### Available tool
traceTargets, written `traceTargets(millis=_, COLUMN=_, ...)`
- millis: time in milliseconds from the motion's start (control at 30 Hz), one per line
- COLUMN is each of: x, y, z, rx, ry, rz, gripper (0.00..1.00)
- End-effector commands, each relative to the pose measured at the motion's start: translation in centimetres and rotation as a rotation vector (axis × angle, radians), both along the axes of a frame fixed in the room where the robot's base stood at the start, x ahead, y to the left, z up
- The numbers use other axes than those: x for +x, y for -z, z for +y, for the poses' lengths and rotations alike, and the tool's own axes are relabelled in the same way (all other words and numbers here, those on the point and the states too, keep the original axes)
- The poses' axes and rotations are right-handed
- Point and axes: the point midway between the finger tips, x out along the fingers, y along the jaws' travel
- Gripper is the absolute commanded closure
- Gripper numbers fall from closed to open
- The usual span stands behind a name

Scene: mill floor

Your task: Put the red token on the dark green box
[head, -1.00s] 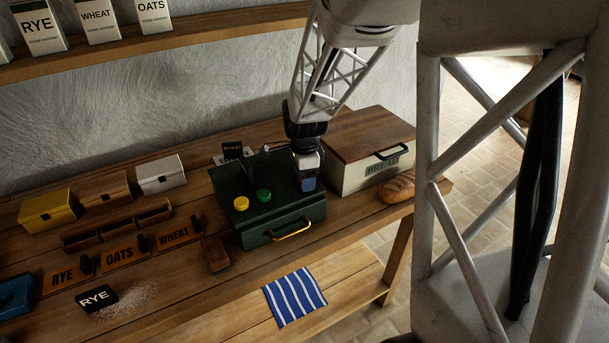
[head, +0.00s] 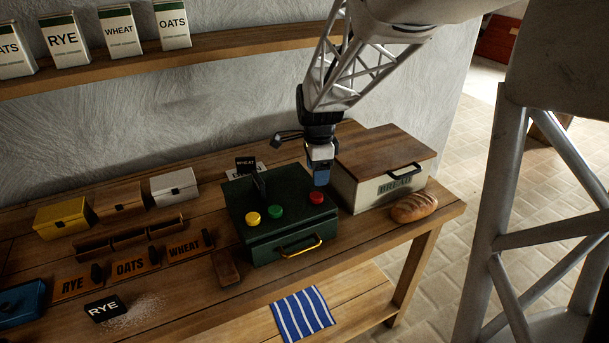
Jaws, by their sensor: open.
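The red token (head: 316,198) lies on the lid of the dark green box (head: 292,239), near its right front corner. A green token (head: 275,211) and a yellow token (head: 253,218) lie to its left on the same lid. My gripper (head: 320,180) is in the head view just above and behind the red token, pointing down. It is open and looks apart from the token, though its fingertips are small and partly hidden here.
A bread box (head: 362,190) and a loaf (head: 414,207) stand right of the green box. A small brown block (head: 226,268) lies left of the box. A striped cloth (head: 302,312) is on the lower shelf.

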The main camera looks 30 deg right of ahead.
Motion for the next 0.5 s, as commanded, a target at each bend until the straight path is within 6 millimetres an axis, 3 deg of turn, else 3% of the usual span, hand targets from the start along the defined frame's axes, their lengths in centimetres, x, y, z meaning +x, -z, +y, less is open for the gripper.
traceTargets(millis=200, x=0.1, y=-3.1, z=0.0, rx=-0.001, ry=0.000, rz=-0.004, gripper=0.37)
traceTargets(millis=500, x=0.0, y=-4.5, z=0.0, rx=0.000, ry=0.000, rz=-0.001, gripper=0.37)
